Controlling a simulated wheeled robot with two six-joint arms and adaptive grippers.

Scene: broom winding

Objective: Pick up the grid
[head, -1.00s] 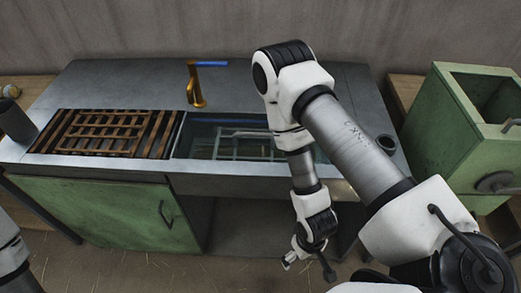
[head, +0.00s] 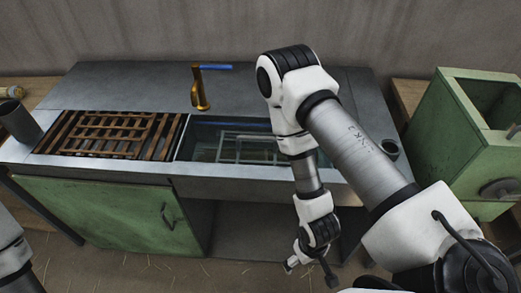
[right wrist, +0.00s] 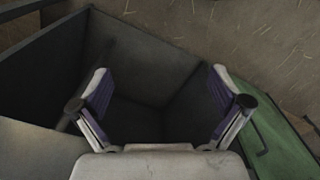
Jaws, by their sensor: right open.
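A small brown wooden grid (head: 112,135) lies on a wider brown slatted rack (head: 67,132) at the left of the sink counter. A pale grid-like frame (head: 243,147) sits in the sink basin (head: 186,150), partly hidden by my right arm. My right gripper (head: 312,270) hangs in front of the counter, below its front edge and apart from both grids. In the right wrist view its two fingers (right wrist: 158,88) are spread wide with nothing between them. My left gripper is out of view; only part of the left arm shows at the left edge.
A brass tap (head: 200,92) with a blue lever stands behind the basin. A green cabinet door (head: 105,215) lies below the counter. A green open-topped box (head: 455,130) stands at the right.

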